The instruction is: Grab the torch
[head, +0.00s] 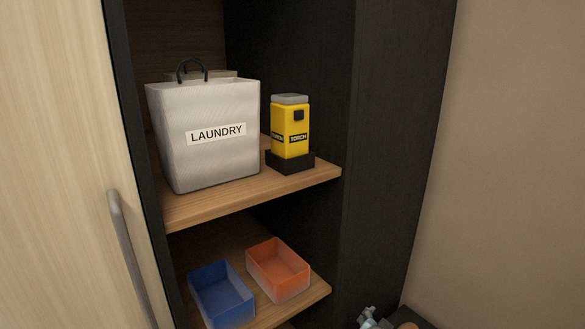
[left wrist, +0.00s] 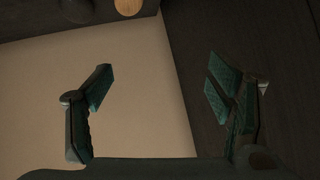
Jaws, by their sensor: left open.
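The torch (head: 290,128) is a yellow, boxy upright thing with a grey top and black labels reading TORCH. It stands in a black holder (head: 290,163) on the upper wooden shelf, in the head view. My left gripper (left wrist: 157,85) shows in the left wrist view with its two fingers spread wide apart and nothing between them. Behind the fingers are a beige surface and a dark panel. The torch does not show in the left wrist view, and neither gripper is clearly seen in the head view.
A white LAUNDRY bag (head: 205,155) stands left of the torch on the upper shelf (head: 240,195). A blue bin (head: 222,298) and an orange bin (head: 278,270) sit on the lower shelf. A dark side panel (head: 385,150) bounds the right. A pale door with a handle (head: 130,255) is at left.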

